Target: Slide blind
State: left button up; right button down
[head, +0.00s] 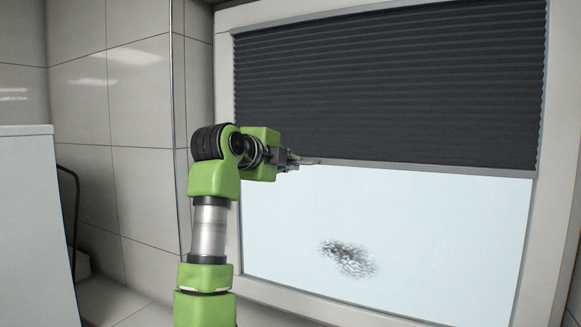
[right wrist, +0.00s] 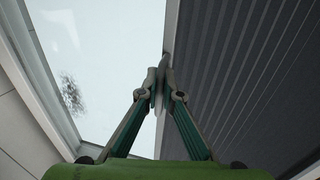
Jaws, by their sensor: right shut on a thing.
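A dark pleated blind (head: 390,85) covers the upper part of a window in the head view. Its lower edge is a thin grey rail (head: 430,169), and the pane (head: 400,215) below it is uncovered. My right gripper (head: 312,161) is at the rail, left of its middle. In the right wrist view, the fingertips of the right gripper (right wrist: 161,88) are closed together on the rail (right wrist: 168,40), with the blind (right wrist: 250,75) on the right and bare pane (right wrist: 100,30) on the left. My left gripper is not in view.
A pale frame (head: 225,200) surrounds the window. Tiled walls (head: 110,130) stand to the left. A white cabinet-like block (head: 30,220) is at the far left, with a dark curved bar (head: 70,200) beside it. A speckled dark patch (head: 348,258) shows on the pane.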

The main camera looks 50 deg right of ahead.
jog(key=c, duration=2.2)
grip_release()
jog(key=shift+c, duration=0.2)
jog(key=shift+a, duration=0.2)
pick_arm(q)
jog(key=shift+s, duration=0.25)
pick_arm(e)
jog(key=v, duration=1.1)
jog(key=shift+s+a, duration=0.15)
jog(key=shift+a, duration=0.2)
jog(key=shift+r, duration=0.15)
